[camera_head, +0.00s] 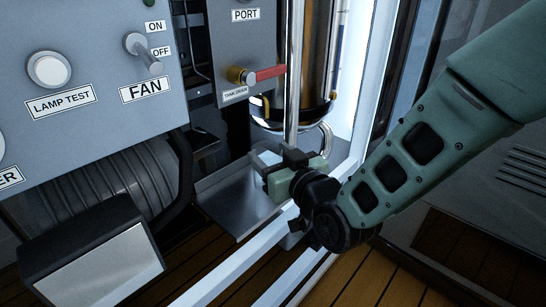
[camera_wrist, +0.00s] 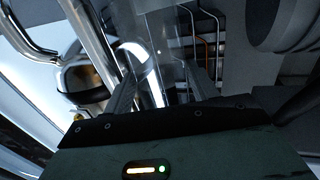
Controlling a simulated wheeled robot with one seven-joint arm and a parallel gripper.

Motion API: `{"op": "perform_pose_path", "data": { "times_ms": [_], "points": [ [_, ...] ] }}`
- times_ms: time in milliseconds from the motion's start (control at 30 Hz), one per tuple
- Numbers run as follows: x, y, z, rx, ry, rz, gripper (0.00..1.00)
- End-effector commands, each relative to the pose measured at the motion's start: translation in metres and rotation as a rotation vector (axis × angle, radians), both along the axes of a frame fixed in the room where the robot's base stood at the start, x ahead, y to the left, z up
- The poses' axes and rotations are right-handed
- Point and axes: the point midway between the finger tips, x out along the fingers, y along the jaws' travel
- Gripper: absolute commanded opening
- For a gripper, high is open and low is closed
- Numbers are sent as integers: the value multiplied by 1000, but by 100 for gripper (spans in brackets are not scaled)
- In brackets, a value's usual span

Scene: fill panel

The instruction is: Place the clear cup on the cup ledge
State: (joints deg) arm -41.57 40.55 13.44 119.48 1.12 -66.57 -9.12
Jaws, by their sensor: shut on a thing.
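My gripper (camera_head: 268,166) is over the cup ledge (camera_head: 228,205), a grey metal tray below the tank. It is shut on the clear cup (camera_head: 266,157), which is small and hard to make out in the head view. In the wrist view the transparent cup (camera_wrist: 163,55) stands between the two fingers of my gripper (camera_wrist: 165,85), and things behind show through it. I cannot tell whether the cup's base touches the ledge.
A brass tank (camera_head: 318,60) and a vertical steel pipe (camera_head: 294,70) stand just behind my gripper. A red-handled tank drain valve (camera_head: 265,74) is above the ledge. A white frame bar (camera_head: 240,272) runs in front. A grey switch panel (camera_head: 85,60) is at left.

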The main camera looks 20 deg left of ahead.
Motion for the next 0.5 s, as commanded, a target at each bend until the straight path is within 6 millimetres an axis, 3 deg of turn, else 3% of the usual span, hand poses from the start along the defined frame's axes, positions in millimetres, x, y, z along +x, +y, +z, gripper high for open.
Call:
{"op": "perform_pose_path", "data": {
  "times_ms": [33, 67, 133, 500],
  "points": [
    [0, 0, -3, 0, 0, 0, 24],
    [0, 0, -3, 0, 0, 0, 60],
    [0, 0, -2, -1, 1, 0, 80],
    [0, 0, 4, 0, 0, 0, 80]
  ]
}}
